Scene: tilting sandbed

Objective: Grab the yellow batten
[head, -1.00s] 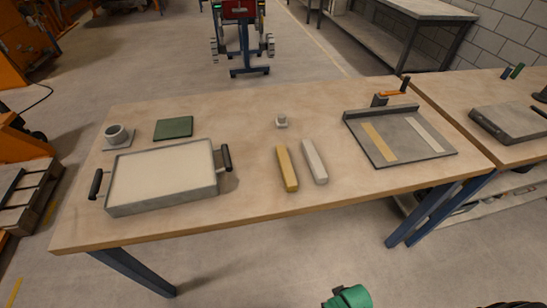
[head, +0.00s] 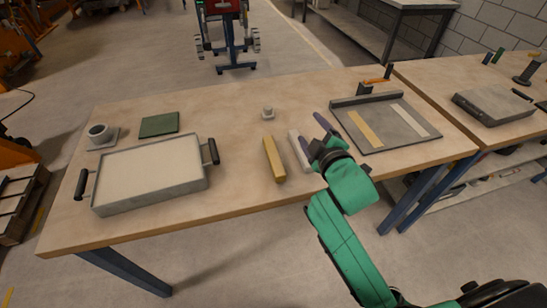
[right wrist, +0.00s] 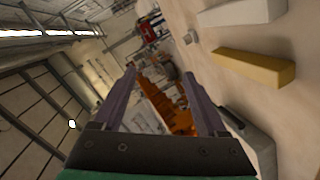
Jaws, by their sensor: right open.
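The yellow batten (head: 274,159) lies on the wooden table, right of the sand tray, pointing away from me. In the right wrist view the yellow batten (right wrist: 255,66) is at the upper right, beside the white batten (right wrist: 243,12). In the head view the white batten (head: 299,150) lies just right of the yellow one, partly behind my right gripper. My right gripper (head: 316,131) is open and empty over the table, right of both battens. Its two fingers (right wrist: 160,92) show apart in the right wrist view with nothing between them. My left gripper is out of view.
The sand tray (head: 205,183) with black handles stands at left. A small grey knob (head: 268,112) sits behind the battens. A grey board (head: 398,145) with two strips lies at right.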

